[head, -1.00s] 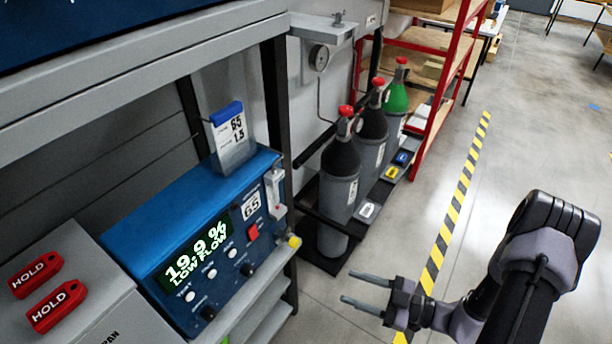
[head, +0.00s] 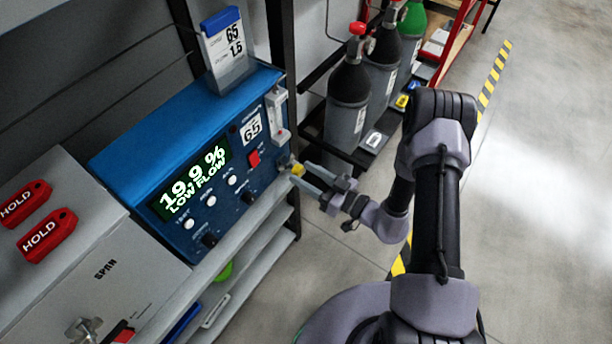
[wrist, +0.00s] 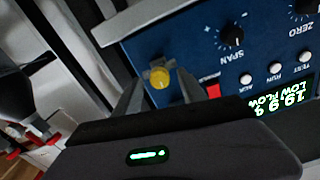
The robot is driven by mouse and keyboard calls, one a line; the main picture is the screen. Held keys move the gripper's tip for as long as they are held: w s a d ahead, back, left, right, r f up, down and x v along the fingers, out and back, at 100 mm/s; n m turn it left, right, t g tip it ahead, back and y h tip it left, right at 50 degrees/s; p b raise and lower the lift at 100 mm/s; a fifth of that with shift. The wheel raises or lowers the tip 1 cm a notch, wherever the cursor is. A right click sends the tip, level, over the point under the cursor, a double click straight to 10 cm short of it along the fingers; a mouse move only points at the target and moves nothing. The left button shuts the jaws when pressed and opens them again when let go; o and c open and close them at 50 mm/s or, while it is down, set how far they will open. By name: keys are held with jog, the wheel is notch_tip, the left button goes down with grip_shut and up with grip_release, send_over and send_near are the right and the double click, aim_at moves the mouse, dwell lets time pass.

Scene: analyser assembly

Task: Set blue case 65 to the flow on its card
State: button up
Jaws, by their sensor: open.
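The blue case 65 (head: 150,150) stands on a shelf at the left in the head view. Its display (head: 190,180) reads 19.9 % LOW FLOW. A card (head: 227,50) on top reads 65 and 1.5. A clear flow tube (head: 278,112) is on its right end; its level is too small to read. A yellow knob (head: 297,169) sits low at the front right corner and shows in the wrist view (wrist: 160,78). My gripper (head: 304,175) is open, its fingers pointing at the knob. In the wrist view the fingers (wrist: 162,97) lie either side of the knob; contact is unclear.
A grey case with red HOLD tags (head: 47,235) and a SPAN label stands at the left. A dark shelf post (head: 283,60) rises behind the case. Floor at right is clear.

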jog(key=shift+a, duration=0.1)
grip_shut()
